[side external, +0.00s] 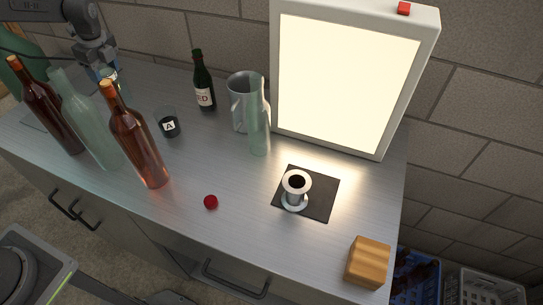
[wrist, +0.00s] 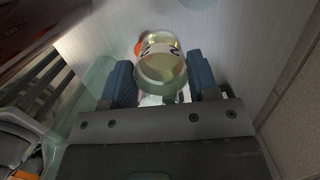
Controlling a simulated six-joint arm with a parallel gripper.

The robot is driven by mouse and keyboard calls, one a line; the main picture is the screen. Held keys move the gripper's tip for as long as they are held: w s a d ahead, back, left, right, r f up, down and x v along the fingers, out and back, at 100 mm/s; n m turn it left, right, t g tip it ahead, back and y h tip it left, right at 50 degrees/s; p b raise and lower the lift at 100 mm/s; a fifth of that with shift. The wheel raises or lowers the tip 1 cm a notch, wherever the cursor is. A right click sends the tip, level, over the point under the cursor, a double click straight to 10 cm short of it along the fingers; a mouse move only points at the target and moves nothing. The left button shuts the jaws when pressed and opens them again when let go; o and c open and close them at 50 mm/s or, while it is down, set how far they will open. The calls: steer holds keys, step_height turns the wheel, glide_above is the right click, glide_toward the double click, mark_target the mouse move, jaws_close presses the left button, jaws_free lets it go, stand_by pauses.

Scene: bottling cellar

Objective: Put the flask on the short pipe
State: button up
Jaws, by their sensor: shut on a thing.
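My gripper (wrist: 161,78) has its two blue fingers closed on the sides of a clear, yellowish glass flask (wrist: 160,66), with dark marks near its far part. In the side view, my gripper (side external: 106,72) is at the upper left, above the counter and behind the brown bottles. The flask is mostly hidden there. The short pipe (side external: 295,198), a pale metal piece with a flange at each end and a dark opening on top, stands upright on a black square mat (side external: 322,203) at the right, well apart from my gripper.
Brown bottles (side external: 138,142) (side external: 50,110) and a pale green bottle (side external: 88,125) stand near my gripper. A dark cup marked A (side external: 168,124), wine bottle (side external: 203,85), jug (side external: 238,105), clear bottle (side external: 259,130) and light box (side external: 345,85) stand farther right. A red cap (side external: 210,202) and wooden block (side external: 368,262) are in front.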

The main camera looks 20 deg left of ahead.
steer(key=d+r+m, duration=0.2)
steer(key=d+m, duration=0.2)
steer(key=d, duration=0.6)
steer(key=w+d+r+m+t, duration=0.15)
steer(key=d+m, duration=0.25)
steer(key=d, duration=0.7)
steer(key=d+r+m, duration=0.2)
steer(key=d+m, duration=0.1)
steer(key=d, duration=0.7)
steer(key=m+h, duration=0.2)
steer(key=m, duration=0.5)
glide_above(297, 181)
step_height(297, 181, down, 4)
steer(key=shift+f, duration=1.95)
steer(key=shift+f, duration=0.15)
steer(key=o, duration=1)
